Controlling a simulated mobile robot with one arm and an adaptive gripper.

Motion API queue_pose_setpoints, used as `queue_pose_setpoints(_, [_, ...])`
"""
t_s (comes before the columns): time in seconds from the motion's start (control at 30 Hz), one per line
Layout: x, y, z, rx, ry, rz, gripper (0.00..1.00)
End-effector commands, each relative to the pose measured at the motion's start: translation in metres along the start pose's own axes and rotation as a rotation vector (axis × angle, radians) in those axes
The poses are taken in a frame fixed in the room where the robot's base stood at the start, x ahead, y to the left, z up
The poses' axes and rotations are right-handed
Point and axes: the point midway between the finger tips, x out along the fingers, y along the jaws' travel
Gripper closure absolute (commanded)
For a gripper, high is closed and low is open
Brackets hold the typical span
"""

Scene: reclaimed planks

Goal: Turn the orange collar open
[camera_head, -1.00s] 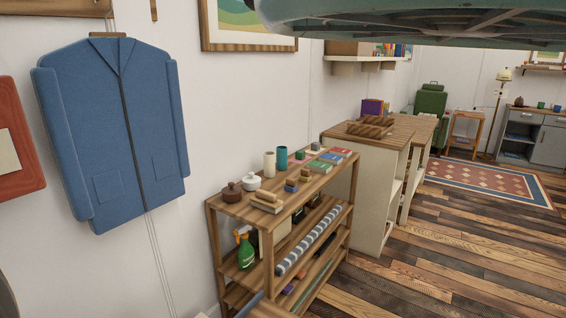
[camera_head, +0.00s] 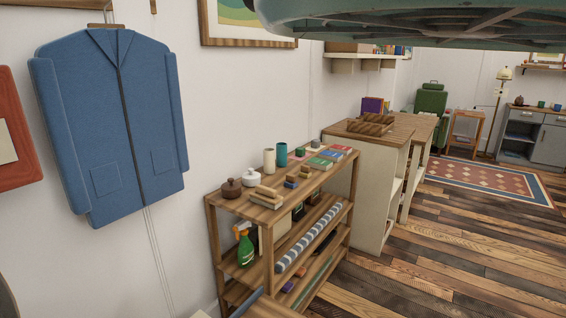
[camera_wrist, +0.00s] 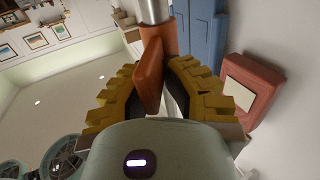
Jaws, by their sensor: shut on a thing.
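The orange collar (camera_wrist: 162,38) is at the top of the wrist view, around a silver pipe (camera_wrist: 154,9). A flat orange tab of it extends down between the fingers of my gripper (camera_wrist: 153,72). My gripper has yellow stepped fingers, shut on this tab from both sides. The inner finger pads are partly hidden, so the exact contact does not show. The collar and my gripper are not in the head view.
A blue jacket (camera_head: 110,120) hangs on the wall at left, beside a red panel (camera_head: 15,155). A wooden shelf unit (camera_head: 235,205) holds jars, books and a green spray bottle (camera_head: 245,248). A cabinet (camera_head: 365,190) stands behind it. The plank floor at right is clear.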

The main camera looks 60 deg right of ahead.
Motion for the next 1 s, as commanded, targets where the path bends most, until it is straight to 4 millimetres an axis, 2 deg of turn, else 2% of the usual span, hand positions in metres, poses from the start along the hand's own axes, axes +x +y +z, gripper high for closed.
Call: queue_pose_setpoints(1.0, [0.0024,-0.0050,0.0023,0.002,-0.002,0.147,1.00])
